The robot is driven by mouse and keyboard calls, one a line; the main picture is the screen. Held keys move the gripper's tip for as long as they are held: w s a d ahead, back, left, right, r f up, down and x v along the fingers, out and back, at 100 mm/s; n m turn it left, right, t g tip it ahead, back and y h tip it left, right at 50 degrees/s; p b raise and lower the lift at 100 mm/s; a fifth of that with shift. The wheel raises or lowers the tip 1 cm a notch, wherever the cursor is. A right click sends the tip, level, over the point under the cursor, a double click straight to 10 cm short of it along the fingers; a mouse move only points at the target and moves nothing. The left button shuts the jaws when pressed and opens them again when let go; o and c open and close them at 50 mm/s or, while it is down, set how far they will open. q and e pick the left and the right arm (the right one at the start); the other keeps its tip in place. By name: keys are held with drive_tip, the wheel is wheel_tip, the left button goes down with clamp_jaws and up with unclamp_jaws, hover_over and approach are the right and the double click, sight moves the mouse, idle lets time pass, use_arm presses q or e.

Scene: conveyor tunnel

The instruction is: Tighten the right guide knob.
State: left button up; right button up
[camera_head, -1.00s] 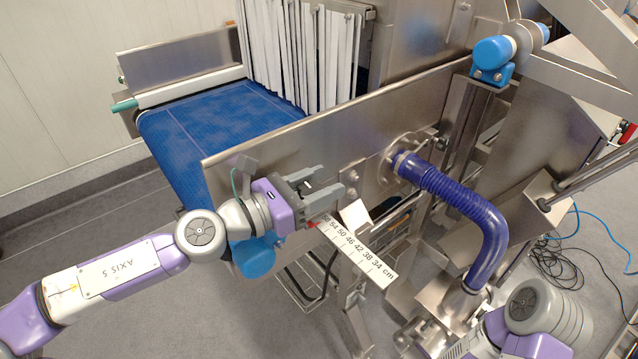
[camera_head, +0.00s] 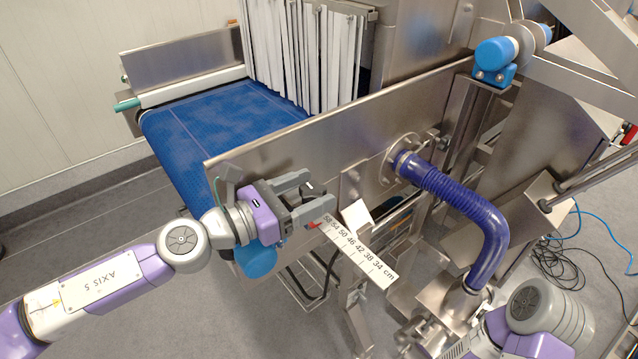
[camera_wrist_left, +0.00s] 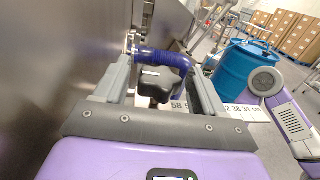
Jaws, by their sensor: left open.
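The guide knob is a small black knob (camera_head: 309,187) at the side plate of the conveyor, above the high end of a white scale. In the left wrist view the black knob (camera_wrist_left: 157,83) sits between my two fingers, with gaps on both sides. My left gripper (camera_head: 319,189) is open around the knob, one finger on each side. The scale (camera_head: 358,250) carries numbers from 34 to 58 cm, and a red pointer (camera_head: 314,225) shows near its upper end.
A steel side plate (camera_head: 260,150) runs close beside my left gripper. A blue ribbed hose (camera_head: 465,205) curves down to the right of the scale. The blue belt (camera_head: 205,135) and white strip curtain (camera_head: 305,60) lie behind the plate. A blue barrel (camera_wrist_left: 243,68) stands further off.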

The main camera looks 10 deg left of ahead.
sight(302, 195)
use_arm(q)
drive_tip(key=shift+p+v, duration=0.35)
drive_tip(key=shift+v, duration=2)
